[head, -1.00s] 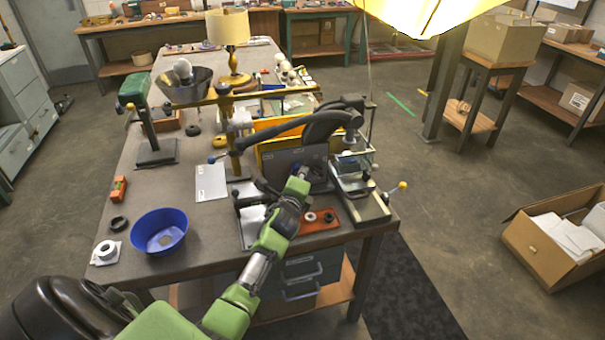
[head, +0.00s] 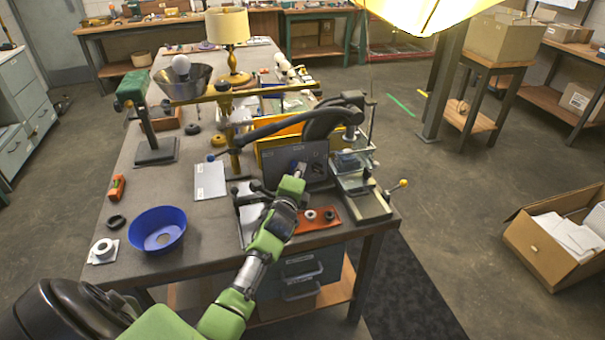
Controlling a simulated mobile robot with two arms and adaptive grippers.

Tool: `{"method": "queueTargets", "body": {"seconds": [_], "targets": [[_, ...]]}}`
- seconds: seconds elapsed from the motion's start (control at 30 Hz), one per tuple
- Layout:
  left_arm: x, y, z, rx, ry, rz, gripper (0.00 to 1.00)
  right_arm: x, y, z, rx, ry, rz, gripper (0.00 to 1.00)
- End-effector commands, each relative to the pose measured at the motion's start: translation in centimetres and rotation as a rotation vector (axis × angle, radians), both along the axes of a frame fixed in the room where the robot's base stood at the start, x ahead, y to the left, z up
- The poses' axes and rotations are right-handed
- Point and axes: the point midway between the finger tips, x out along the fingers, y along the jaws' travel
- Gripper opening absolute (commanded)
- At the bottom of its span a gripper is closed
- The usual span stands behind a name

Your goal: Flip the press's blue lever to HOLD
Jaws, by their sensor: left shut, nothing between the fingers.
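The press (head: 315,155) is a dark machine with a curved arm and an upright dark panel, at the right side of the bench. A small blue part (head: 297,165) shows on the panel and looks like the blue lever. Its setting and any HOLD label are too small to read. My left gripper (head: 298,171) is shut and empty, its tip right at the blue part and partly covering it. I cannot tell whether they touch. My right gripper is not in view.
A brass stand (head: 233,130) with a blue-tipped side rod is left of the press. A blue bowl (head: 157,230) is at the front left.

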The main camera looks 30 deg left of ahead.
Motion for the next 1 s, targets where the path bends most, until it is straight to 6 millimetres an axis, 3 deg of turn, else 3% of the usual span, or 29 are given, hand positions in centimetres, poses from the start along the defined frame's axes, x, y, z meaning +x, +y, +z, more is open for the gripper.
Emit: {"method": "queueTargets", "body": {"seconds": [0.63,1.0], "targets": [[-2.6,2.3,0.3,-0.356,-0.420,0.002,0.00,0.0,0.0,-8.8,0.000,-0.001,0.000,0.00],[-3.8,3.3,0.8,-0.491,-0.578,0.000,0.00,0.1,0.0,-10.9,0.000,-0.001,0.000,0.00]]}}
